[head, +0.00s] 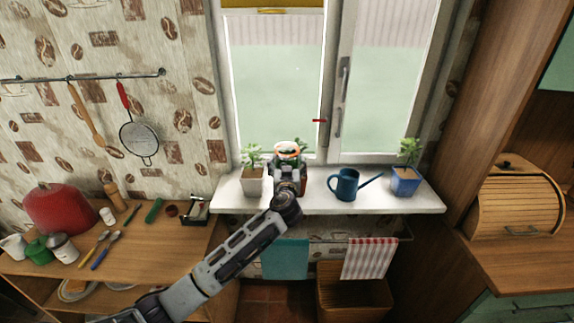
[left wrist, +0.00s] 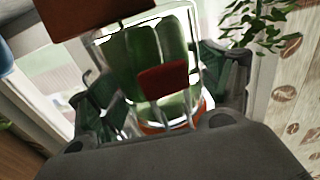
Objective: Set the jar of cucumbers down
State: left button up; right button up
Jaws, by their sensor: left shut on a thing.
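The jar of cucumbers (head: 287,151) is clear glass with green cucumbers inside and an orange ring at its top. It is at the window sill (head: 319,203), between two potted plants; my gripper hides its lower part, so I cannot tell whether it touches the sill. My left gripper (head: 287,173) is shut on the jar. In the left wrist view the jar (left wrist: 148,50) lies between the two dark fingers of the left gripper (left wrist: 162,88), and its orange ring shows low in the picture. My right gripper is not in view.
A plant in a pale pot (head: 253,182) stands close left of the jar. A blue watering can (head: 346,185) and a plant in a blue pot (head: 405,182) stand to its right. The window (head: 278,85) is behind. Bare sill shows between jar and can.

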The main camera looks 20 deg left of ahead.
pick_arm(q)
jog(key=shift+r, duration=0.15)
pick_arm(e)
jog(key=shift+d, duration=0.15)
pick_arm(q)
jog(key=o, duration=1.9)
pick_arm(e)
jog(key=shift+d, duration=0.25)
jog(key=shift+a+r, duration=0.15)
pick_arm(q)
jog(key=shift+r+p, duration=0.45)
jog(key=shift+p, duration=0.3)
jog(key=b+v, duration=0.2)
jog(key=v, duration=1)
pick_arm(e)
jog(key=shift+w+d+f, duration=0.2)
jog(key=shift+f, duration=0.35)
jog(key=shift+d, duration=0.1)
